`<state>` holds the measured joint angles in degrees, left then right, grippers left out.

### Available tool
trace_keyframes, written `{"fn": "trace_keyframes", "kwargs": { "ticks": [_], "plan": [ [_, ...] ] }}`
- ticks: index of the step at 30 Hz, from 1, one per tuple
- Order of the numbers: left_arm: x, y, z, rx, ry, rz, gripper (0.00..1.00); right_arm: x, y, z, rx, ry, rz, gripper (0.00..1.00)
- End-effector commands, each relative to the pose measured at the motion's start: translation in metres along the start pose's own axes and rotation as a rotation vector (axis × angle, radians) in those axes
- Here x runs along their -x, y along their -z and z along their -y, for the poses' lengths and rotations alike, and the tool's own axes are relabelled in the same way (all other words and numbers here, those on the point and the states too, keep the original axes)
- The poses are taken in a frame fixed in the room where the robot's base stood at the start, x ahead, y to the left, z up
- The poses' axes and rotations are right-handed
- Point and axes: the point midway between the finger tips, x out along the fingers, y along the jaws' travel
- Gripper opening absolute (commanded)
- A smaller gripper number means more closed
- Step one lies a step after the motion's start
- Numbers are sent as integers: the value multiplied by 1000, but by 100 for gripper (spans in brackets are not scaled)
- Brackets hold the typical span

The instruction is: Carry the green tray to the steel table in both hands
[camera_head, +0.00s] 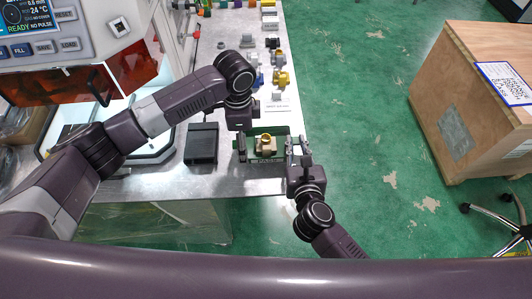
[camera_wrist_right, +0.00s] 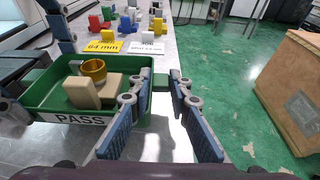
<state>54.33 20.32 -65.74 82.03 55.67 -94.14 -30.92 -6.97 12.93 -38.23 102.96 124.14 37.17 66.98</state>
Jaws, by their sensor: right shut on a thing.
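The green tray (camera_head: 257,131) is at the near end of the grey metal bench, between my two grippers. The right wrist view shows the tray (camera_wrist_right: 43,92) with a white PASS label on its front wall. It holds a gold ring-shaped part (camera_wrist_right: 93,70) and beige blocks (camera_wrist_right: 84,92). My right gripper (camera_head: 294,149) is shut on the green tab at the tray's right end, its fingers (camera_wrist_right: 160,82) either side of it. My left gripper (camera_head: 241,147) is at the tray's left end; its finger gap is not clear.
A dark flat box (camera_head: 202,144) lies left of the tray. Several small coloured parts stand farther along the bench (camera_head: 228,178). A machine with a control panel (camera_head: 45,30) is at the left. A wooden crate (camera_head: 455,100) stands at the right, with open green floor between.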

Motion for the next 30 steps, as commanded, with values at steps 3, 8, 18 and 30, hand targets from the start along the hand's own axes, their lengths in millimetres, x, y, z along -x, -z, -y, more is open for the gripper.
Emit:
{"fn": "trace_keyframes", "kwargs": {
  "ticks": [3, 8, 18, 30],
  "plan": [
    [-10, 1, -1, -5, -3, -2, 54, -3, 9, 0, 0, 0, 2, 0],
    [-20, 1, -1, -5, -3, -2, 54, -6, 18, 0, 0, 0, 2, 0],
    [-25, 1, -1, -3, -2, -1, 97, -8, 23, 0, 0, 0, 1, 35],
    [-12, 1, 1, -1, 1, -2, 97, -7, 23, 0, 0, 0, 0, 35]
  ]
}}
